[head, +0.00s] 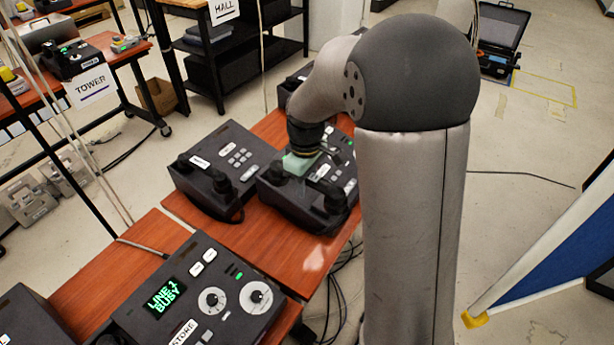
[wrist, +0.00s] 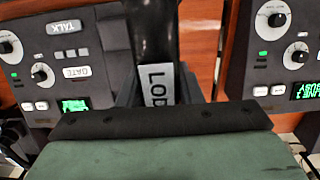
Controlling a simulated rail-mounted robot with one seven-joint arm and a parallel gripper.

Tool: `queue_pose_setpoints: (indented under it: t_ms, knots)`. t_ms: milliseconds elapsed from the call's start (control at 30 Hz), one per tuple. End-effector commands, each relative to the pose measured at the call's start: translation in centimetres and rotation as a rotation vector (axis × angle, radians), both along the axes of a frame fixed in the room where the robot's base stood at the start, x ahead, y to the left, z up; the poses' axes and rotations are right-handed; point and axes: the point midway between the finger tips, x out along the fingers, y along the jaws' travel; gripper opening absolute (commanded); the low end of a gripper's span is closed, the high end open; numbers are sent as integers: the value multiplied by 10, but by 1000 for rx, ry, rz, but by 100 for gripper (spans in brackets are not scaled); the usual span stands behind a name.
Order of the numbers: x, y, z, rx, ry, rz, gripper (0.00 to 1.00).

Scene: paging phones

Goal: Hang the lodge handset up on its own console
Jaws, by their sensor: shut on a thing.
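My gripper (head: 303,165) is at the end of the arm, low over a dark console (head: 347,168) on the right part of the red-brown table. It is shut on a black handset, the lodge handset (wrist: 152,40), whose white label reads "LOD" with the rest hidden. In the wrist view the handset stretches away behind the green and black gripper parts. The console (wrist: 100,45) shows beside it, with tags reading "TALK" and "GATE", knobs and a green display. I cannot tell whether the handset touches the cradle or hangs just above it.
A second console (head: 238,155) with a labelled handset (head: 200,162) stands close on the left. The "STORE" console (head: 200,290) is in front, its display reading "LINE 1 BUSY". A "TOWER" table (head: 95,85) stands at far left. A blue and white banner (head: 570,250) is at right.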

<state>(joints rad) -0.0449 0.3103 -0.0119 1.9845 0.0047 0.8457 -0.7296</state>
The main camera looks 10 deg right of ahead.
Motion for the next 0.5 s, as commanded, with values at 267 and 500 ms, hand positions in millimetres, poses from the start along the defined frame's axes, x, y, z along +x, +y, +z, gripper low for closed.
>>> queue_pose_setpoints:
  t_ms: [267,500]
  knots:
    - [71,-9,-34,-1,2,-1,3]
    - [102,-13,-75,-1,1,-2,3]
